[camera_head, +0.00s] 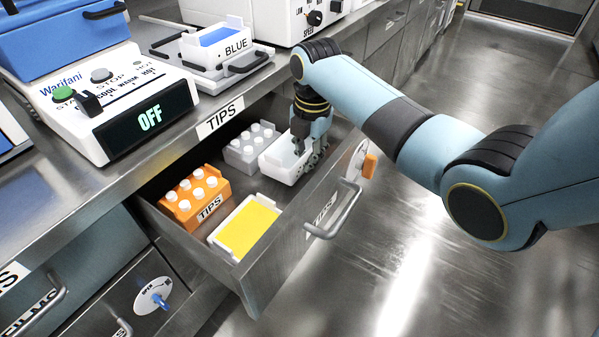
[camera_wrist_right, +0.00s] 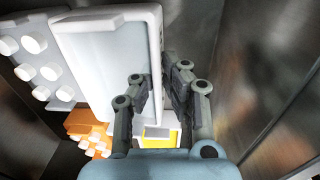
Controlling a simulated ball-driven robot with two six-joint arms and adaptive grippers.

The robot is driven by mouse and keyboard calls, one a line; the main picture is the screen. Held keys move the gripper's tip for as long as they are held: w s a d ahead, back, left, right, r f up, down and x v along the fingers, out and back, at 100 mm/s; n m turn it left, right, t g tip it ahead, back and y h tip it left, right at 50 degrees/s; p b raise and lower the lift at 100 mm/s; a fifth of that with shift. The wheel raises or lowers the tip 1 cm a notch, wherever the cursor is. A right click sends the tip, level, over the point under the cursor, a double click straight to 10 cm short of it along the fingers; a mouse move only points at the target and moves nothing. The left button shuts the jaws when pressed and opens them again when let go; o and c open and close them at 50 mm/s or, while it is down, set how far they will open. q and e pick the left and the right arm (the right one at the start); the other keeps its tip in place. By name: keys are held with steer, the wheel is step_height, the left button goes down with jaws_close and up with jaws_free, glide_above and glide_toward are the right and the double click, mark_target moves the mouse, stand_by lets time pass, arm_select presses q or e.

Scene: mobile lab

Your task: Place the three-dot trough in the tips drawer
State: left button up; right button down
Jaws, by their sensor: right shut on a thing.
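The tips drawer (camera_head: 262,272) is pulled open below the counter. A white trough (camera_head: 276,163) is inside it at the far right, beside the grey tip box; no dots on it can be made out. My right gripper (camera_head: 301,150) reaches down into the drawer and is shut on the trough's wall. In the right wrist view, the fingers (camera_wrist_right: 152,92) pinch the right wall of the white trough (camera_wrist_right: 100,60). I cannot tell whether the trough touches the drawer floor. My left gripper is not in view.
An orange tip box (camera_head: 190,212), a grey tip box (camera_head: 243,150) and a trough with yellow contents (camera_head: 247,228) stand in the drawer. A blue trough (camera_head: 221,38) labelled BLUE and a heater marked OFF (camera_head: 142,124) are on the counter.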

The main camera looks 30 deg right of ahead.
step_height(320, 180, down, 4)
steer(key=shift+r+b, duration=0.1)
steer(key=shift+b, duration=0.5)
steer(key=shift+r, duration=0.1)
steer(key=c, duration=1.5)
jaws_free()
steer(key=shift+s+d+r+p, duration=0.15)
steer(key=shift+r+p, duration=0.85)
steer(key=shift+r, duration=2)
steer(key=shift+s+a+r+p, duration=0.15)
steer(key=shift+r+p, duration=0.8)
steer(key=shift+r, duration=2.05)
steer(key=shift+d, duration=0.1)
